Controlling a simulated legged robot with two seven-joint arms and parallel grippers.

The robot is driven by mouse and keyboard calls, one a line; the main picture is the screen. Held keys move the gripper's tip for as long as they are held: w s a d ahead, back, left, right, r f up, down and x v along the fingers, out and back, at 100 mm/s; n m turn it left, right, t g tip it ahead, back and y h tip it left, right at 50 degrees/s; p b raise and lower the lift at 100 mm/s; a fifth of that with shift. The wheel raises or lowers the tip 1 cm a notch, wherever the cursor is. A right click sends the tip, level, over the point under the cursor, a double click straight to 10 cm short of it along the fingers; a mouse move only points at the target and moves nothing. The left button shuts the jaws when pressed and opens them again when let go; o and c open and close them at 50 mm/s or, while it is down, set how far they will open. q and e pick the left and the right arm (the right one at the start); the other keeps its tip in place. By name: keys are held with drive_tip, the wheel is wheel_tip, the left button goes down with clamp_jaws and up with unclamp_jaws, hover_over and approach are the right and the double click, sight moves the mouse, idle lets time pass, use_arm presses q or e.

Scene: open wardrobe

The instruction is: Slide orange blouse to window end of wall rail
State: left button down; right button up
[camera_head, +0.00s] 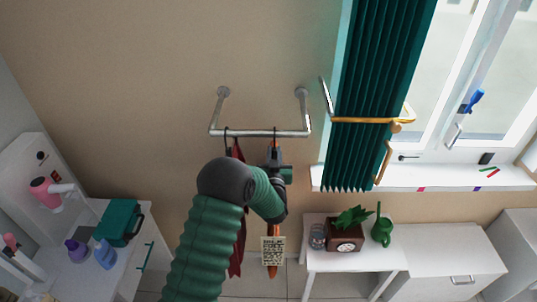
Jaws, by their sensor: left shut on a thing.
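The metal wall rail (255,133) is fixed to the beige wall by two brackets. The orange blouse (272,271) hangs from it edge-on, its hook right of the rail's middle and short of the window-side bend. My left gripper (275,155) is at the top of the blouse, just below the rail, and is shut on it; whether on hanger or cloth I cannot tell. My green arm hides much of the blouse. My right gripper is not in view.
A dark red garment (238,250) hangs further left on the rail, partly behind my arm. The rail is bare right of the blouse's hook. A green curtain (375,90) hangs beside the window. A white table (350,262) with a plant (353,217) stands below right.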

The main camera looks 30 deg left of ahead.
use_arm(q)
drive_tip(key=shift+w+d, duration=0.35)
drive_tip(key=shift+d, duration=0.3)
drive_tip(key=w+d, duration=0.1)
drive_tip(key=d+b, duration=0.1)
drive_tip(key=d, duration=0.1)
drive_tip(key=shift+w, duration=0.35)
drive_tip(key=c, duration=1.7)
unclamp_jaws()
drive_tip(key=shift+d, duration=0.15)
drive_tip(key=o, duration=0.5)
drive_tip(key=shift+c, duration=0.2)
drive_tip(key=shift+a, duration=0.2)
drive_tip(key=shift+s, duration=0.1)
drive_tip(key=shift+f, duration=0.1)
